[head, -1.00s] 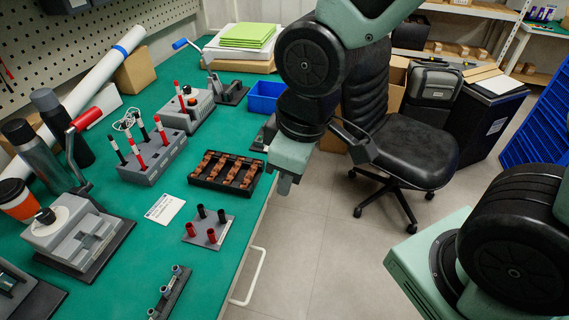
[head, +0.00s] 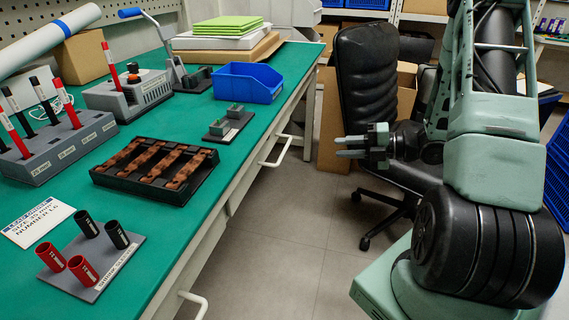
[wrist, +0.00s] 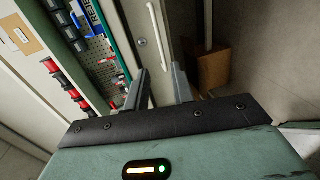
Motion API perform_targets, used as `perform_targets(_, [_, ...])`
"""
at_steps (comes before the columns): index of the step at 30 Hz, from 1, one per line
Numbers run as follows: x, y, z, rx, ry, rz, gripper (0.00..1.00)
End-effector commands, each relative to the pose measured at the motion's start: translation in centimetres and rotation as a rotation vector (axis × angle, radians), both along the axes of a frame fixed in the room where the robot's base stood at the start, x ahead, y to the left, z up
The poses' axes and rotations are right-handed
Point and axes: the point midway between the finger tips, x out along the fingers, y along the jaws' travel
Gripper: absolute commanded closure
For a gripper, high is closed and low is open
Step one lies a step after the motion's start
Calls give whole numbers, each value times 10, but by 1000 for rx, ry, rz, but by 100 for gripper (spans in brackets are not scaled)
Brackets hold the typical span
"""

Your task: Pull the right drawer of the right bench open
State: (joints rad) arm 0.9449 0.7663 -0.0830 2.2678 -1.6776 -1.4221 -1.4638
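The bench (head: 232,143) has a green top and a pale front along the aisle. A white bar handle (head: 276,151) sits on the farther drawer front, and another white handle (head: 195,304) is nearer, at the bottom edge. Both drawer fronts look flush with the bench. My gripper (head: 350,147) is over the aisle, right of the farther handle and apart from it, fingers pointing left at the bench. In the wrist view my gripper (wrist: 162,86) has its two fingers apart with nothing between them. A white handle (wrist: 154,20) and a round lock show beyond the fingertips.
A black office chair (head: 366,90) stands behind my gripper. A blue bin (head: 249,82), a black tray of copper busbars (head: 100,172) and a sleeve stand (head: 119,262) are on the bench. A brown box (wrist: 209,70) shows in the wrist view. The aisle floor beside the bench is clear.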

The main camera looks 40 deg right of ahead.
Motion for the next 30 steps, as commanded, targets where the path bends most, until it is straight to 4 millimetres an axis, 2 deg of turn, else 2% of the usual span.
perform_targets(5, [8, 8, -4, 3, -15, 12, 75])
perform_targets(24, [106, 85, -31, 3, -13, 10, 75])
perform_targets(30, [125, 99, -35, 3, -12, 8, 75])
